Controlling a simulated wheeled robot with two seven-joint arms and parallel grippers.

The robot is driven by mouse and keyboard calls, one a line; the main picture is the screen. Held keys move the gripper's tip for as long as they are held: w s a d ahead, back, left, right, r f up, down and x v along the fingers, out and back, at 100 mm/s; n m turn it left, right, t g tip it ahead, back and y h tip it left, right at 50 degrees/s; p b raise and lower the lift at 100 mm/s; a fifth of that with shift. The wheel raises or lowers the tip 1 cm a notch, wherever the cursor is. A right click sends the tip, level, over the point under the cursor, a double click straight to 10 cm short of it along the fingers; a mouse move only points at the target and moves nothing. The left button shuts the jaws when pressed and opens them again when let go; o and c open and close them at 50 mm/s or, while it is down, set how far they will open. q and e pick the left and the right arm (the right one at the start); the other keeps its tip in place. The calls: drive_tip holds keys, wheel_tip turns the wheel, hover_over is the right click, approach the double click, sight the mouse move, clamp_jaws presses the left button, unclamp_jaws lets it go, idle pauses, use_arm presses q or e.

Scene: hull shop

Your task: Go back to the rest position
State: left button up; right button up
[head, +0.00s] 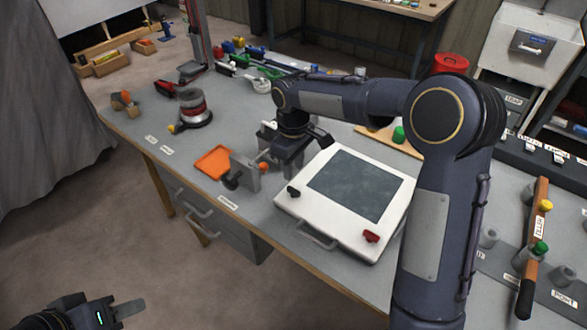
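My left gripper (122,309) is at the bottom left corner, low over the floor and clear of the bench. One flat grey finger shows; I cannot tell whether it is open. My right arm reaches in from the right, bent at the elbow, with its forearm over the bench. My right gripper (284,160) points down beside the upper left corner of a white box with a dark panel (356,186). Its fingertips are not clear, and I cannot tell whether it holds anything.
On the grey bench (135,133) are an orange tray (213,162), a grey upright block (245,174), a red-and-grey round device (192,107) and several tools at the back. An orange-handled bar (536,225) lies at right. Open floor (95,240) is at left.

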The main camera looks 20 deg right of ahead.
idle(0.3)
drive_tip(key=shift+s+d+r, duration=0.2)
drive_tip(key=shift+s+r, duration=0.05)
drive_tip(key=shift+r, duration=0.05)
drive_tip(key=s+d+r+m+t+y, duration=0.1)
drive_tip(key=s+d+r+m, duration=0.1)
drive_tip(key=s+d+r, duration=0.4)
drive_tip(key=s+a+f+m+t+y, duration=0.1)
drive_tip(key=s+m+t, duration=0.3)
drive_tip(key=s, duration=1.8)
drive_tip(key=m+y, duration=0.1)
drive_tip(key=m, duration=0.2)
drive_tip(key=shift+f+m+t+y, duration=0.2)
drive_tip(key=shift+m+t+y, duration=0.1)
drive_tip(key=shift+y, duration=0.1)
